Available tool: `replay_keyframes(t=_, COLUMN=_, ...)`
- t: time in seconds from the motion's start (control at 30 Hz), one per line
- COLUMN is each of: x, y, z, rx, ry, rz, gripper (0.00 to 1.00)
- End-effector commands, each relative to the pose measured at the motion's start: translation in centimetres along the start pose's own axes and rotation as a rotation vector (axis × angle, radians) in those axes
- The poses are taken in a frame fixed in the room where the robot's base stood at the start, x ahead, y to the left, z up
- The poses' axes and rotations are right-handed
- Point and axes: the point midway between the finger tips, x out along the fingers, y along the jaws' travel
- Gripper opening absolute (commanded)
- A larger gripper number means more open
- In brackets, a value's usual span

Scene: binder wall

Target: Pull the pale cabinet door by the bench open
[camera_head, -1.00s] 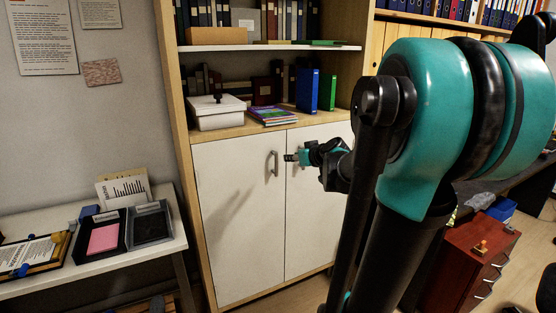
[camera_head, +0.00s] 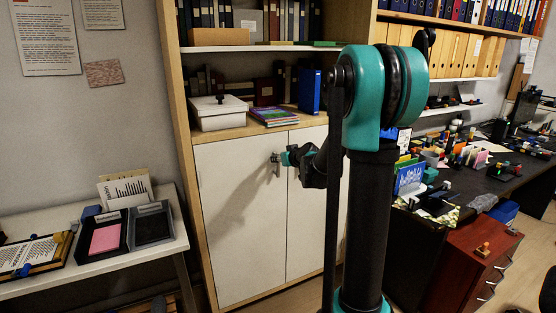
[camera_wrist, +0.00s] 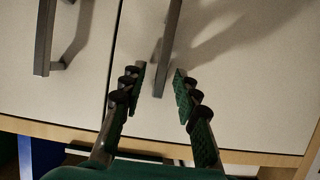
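The pale left door (camera_head: 238,220) of the cabinet, on the side nearer the white bench (camera_head: 160,258), is closed and flush with the right door (camera_head: 306,215). Its grey bar handle (camera_head: 275,168) is near its right edge, partly hidden by my gripper (camera_head: 283,158). In the wrist view, which looks turned over, that handle (camera_wrist: 172,40) runs between the two fingertips of my gripper (camera_wrist: 159,70). The fingers are open, one on each side, with a gap to the bar visible. The right door's handle (camera_wrist: 44,38) is at the left of the wrist view.
The bench holds trays (camera_head: 152,225) left of the cabinet. A red drawer unit (camera_head: 468,262) and dark cluttered desk (camera_head: 490,190) are at right. Floor before the doors is partly visible.

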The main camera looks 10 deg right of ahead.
Motion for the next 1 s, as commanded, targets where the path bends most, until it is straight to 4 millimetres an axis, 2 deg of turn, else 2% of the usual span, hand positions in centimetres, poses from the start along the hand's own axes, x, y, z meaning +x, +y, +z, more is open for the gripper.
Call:
replay_keyframes(t=0.2, x=1.27, y=-0.03, z=0.03, rx=-0.002, ry=0.0, rz=0.0, gripper=0.31)
replay_keyframes(t=0.47, x=1.38, y=-0.03, z=0.03, rx=-0.001, ry=0.0, rz=0.0, gripper=0.31)
replay_keyframes(t=0.57, x=1.37, y=-0.03, z=0.03, rx=-0.001, ry=0.0, rz=0.0, gripper=0.22)
replay_keyframes(t=0.73, x=1.36, y=-0.02, z=0.03, rx=-0.001, ry=0.0, rz=0.0, gripper=0.01)
replay_keyframes(t=1.0, x=1.36, y=-0.02, z=0.02, rx=-0.001, ry=0.0, rz=0.0, gripper=0.0)
